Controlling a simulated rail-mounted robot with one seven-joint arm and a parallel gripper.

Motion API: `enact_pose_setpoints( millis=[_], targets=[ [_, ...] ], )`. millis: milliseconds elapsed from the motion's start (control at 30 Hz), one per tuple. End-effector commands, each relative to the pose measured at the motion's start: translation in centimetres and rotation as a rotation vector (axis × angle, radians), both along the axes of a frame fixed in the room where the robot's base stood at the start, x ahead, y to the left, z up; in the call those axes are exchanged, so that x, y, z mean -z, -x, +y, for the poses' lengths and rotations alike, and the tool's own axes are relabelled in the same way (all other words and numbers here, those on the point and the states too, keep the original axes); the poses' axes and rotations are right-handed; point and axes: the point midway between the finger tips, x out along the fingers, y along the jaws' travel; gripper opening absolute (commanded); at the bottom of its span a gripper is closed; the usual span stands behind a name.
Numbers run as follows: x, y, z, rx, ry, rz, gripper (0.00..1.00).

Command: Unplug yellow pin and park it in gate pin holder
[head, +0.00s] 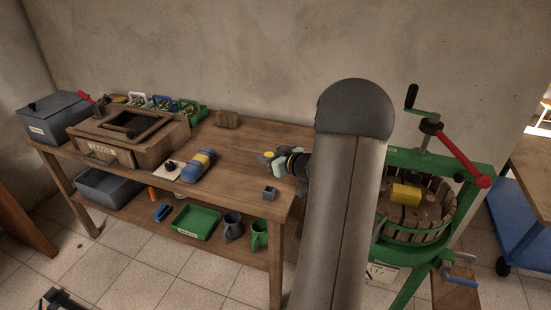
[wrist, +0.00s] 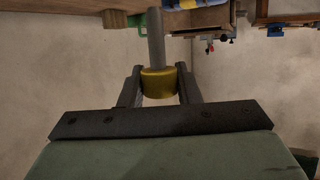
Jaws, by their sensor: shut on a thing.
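The yellow pin has a yellow head (wrist: 158,83) and a grey shaft (wrist: 155,38) in the wrist view. My gripper (wrist: 159,86) is shut on the yellow head, one finger on each side. The shaft sticks out past the fingertips and looks free of any hole. In the head view my gripper (head: 275,160) is over the right end of the wooden bench, with a bit of yellow at its tip. A small grey square block with a dark opening (head: 270,193) sits at the bench's front right edge; it may be the gate pin holder, but no label shows.
The bench (head: 240,146) bears a wooden box (head: 150,140), a grey box (head: 55,112), several small crates and a blue-yellow roll (head: 198,166). A green-framed press (head: 480,180) with a red-handled lever stands right of my arm. The bench's middle is largely clear.

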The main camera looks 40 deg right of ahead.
Motion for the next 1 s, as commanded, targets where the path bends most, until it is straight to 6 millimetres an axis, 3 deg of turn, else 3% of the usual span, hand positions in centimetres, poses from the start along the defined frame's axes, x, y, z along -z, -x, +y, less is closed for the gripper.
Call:
enact_pose_setpoints(
  millis=[567,1000],
  targets=[
    [-0.1,-0.3,0.0,-0.004,-0.001,-0.002,0.07],
    [3.9,-0.2,0.0,-0.003,-0.002,-0.001,0.07]
  ],
)
